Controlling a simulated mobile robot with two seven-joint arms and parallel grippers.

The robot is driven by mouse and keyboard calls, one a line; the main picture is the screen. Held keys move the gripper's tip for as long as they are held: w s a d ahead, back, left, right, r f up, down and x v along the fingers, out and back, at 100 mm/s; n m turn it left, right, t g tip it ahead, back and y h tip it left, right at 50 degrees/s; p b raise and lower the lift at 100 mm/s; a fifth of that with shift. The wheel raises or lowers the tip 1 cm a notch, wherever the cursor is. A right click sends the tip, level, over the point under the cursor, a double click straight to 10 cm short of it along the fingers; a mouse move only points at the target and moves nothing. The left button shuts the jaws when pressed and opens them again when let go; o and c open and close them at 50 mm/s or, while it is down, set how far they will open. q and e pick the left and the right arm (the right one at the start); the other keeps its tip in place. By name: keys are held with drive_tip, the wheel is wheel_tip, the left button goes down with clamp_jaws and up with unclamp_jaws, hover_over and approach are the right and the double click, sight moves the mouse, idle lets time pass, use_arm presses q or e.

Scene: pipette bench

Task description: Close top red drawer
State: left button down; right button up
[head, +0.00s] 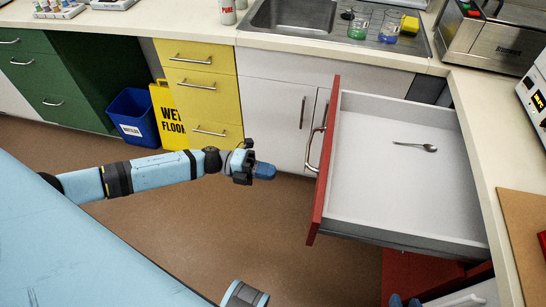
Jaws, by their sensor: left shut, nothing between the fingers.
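The top red drawer (319,175) stands pulled out at the right. Its red front faces left and carries a curved metal handle (309,150). A spoon (415,146) lies inside on the white drawer floor (385,190). My left gripper (264,171) is shut and empty, with blue fingertips pointing right toward the drawer front. It is apart from the handle, a little to its left. At the bottom edge a part of my other arm shows, but I cannot make out the right gripper's fingers.
Yellow drawers (200,90), a blue bin (133,115) and a yellow wet-floor sign (168,112) stand behind my left arm. A sink (290,17) and a toaster (490,37) are on the counter. The brown floor (300,240) left of the drawer is clear.

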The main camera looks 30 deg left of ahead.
use_arm(q)
drive_tip(key=x, duration=1.1)
use_arm(e)
drive_tip(key=shift+d+f, duration=0.2)
drive_tip(key=shift+d, duration=0.05)
drive_tip(key=shift+r, duration=0.15)
